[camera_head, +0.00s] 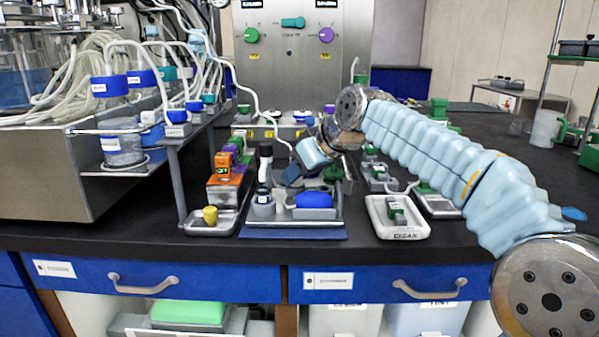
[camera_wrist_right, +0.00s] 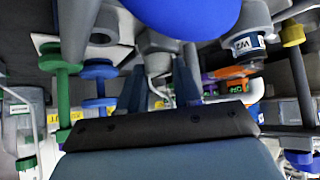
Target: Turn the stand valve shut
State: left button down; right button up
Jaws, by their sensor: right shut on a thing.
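My right gripper (camera_head: 290,175) reaches in from the right and points down-left behind the blue oval piece (camera_head: 313,200) on the grey stand tray (camera_head: 335,214). In the right wrist view its two dark fingers (camera_wrist_right: 161,82) are shut on a small grey part (camera_wrist_right: 158,62), which looks like the stand valve. The fingers cover most of it, so its turned position cannot be told. The blue oval piece is close by, at the top of that view (camera_wrist_right: 185,12). My left gripper is not in view.
A black-and-white bottle (camera_head: 265,170) stands beside the gripper. Orange blocks (camera_head: 222,165) and a yellow-capped piece (camera_head: 210,215) are to the left. A white tray (camera_head: 398,228) lies to the right. A steel panel (camera_head: 290,75) with knobs stands behind. Tubing hangs at the left.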

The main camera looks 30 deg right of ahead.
jog(key=o, duration=1.1)
jog(key=shift+c, duration=0.2)
jog(key=p+v, duration=0.1)
jog(key=v, duration=1.2)
jog(key=shift+s+r, duration=0.25)
jog(key=shift+d, duration=0.1)
